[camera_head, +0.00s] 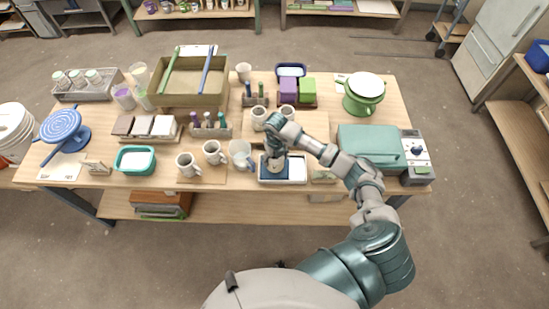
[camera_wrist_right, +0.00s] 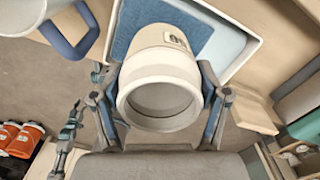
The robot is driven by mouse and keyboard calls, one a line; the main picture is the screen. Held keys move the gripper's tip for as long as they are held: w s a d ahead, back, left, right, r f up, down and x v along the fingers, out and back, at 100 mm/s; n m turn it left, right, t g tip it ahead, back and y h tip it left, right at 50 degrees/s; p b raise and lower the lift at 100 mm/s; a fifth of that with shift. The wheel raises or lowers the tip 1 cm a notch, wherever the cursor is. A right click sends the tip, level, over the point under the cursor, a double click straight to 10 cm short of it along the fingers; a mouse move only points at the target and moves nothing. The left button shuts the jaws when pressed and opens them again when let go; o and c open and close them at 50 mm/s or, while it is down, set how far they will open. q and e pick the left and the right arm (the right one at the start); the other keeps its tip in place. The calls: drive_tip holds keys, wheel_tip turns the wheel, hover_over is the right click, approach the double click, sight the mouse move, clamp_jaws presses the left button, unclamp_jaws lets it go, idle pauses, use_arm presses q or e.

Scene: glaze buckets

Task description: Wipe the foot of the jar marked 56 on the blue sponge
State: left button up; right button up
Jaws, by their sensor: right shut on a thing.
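My right gripper (camera_head: 275,150) is shut on a cream jar (camera_wrist_right: 158,75), one finger on each side. The jar's open mouth faces the wrist camera. A dark mark on its wall looks like 56, seen upside down. The jar (camera_head: 275,165) is over the blue sponge (camera_head: 265,175), which lies in a white tray (camera_head: 303,172). The sponge (camera_wrist_right: 205,35) also shows behind the jar in the right wrist view. The jar's foot is hidden, so I cannot tell if it touches the sponge. My left gripper is not in view.
Mugs (camera_head: 214,152) stand farther left, others (camera_head: 259,118) behind the gripper. A teal case (camera_head: 370,146) is to the right. Bare board (camera_head: 314,124) shows behind the tray.

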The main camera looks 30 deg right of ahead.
drive_tip(key=shift+d+f, duration=0.15)
drive_tip(key=shift+f, duration=0.05)
drive_tip(key=shift+a+f+b, duration=0.2)
drive_tip(key=shift+f+b, duration=0.1)
drive_tip(key=shift+b, duration=0.1)
drive_tip(key=shift+d, duration=0.1)
